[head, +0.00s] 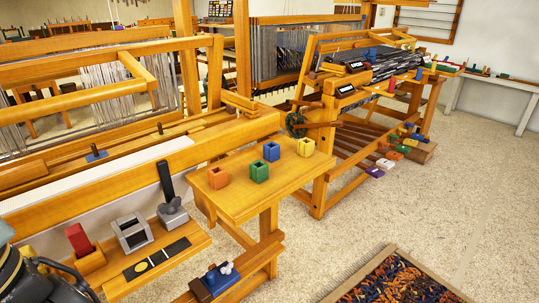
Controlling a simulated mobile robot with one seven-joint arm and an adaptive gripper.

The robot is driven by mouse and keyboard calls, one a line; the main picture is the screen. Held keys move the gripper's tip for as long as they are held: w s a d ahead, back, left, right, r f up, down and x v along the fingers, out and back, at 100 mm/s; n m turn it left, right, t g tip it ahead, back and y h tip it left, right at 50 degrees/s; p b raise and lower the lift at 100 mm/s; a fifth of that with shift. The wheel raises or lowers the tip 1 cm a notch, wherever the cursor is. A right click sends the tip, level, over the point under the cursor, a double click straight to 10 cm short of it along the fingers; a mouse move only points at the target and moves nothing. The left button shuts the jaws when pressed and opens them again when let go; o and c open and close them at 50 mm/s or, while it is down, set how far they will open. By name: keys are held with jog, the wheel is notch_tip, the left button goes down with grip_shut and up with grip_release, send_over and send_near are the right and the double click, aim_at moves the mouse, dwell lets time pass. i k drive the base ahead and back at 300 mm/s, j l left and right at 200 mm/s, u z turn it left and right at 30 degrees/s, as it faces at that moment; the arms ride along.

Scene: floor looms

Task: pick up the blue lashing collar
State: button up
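The blue lashing collar is most likely the small blue square block with a hollow top (271,151), which stands on the small wooden table (235,203). Similar hollow blocks stand near it, apart from it: a green one (259,171) in front and to the left, an orange one (218,177) farther left, and a yellow one (306,147) to the right. Part of my arm shows at the bottom left corner, well away from the blue block. My gripper's fingers are not in view.
Left of the table, a low wooden shelf holds a grey block with a dark upright handle (172,208) and a grey metal frame (132,232). Wooden looms fill the back. A framed woven rug (395,280) lies at the bottom.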

aim_at(271, 150)
jog(key=i+l+u, duration=0.35)
jog(key=l, duration=0.65)
jog(key=l+u, duration=0.35)
jog(key=l, duration=0.7)
jog(key=l+u, duration=0.35)
jog(key=l, duration=0.75)
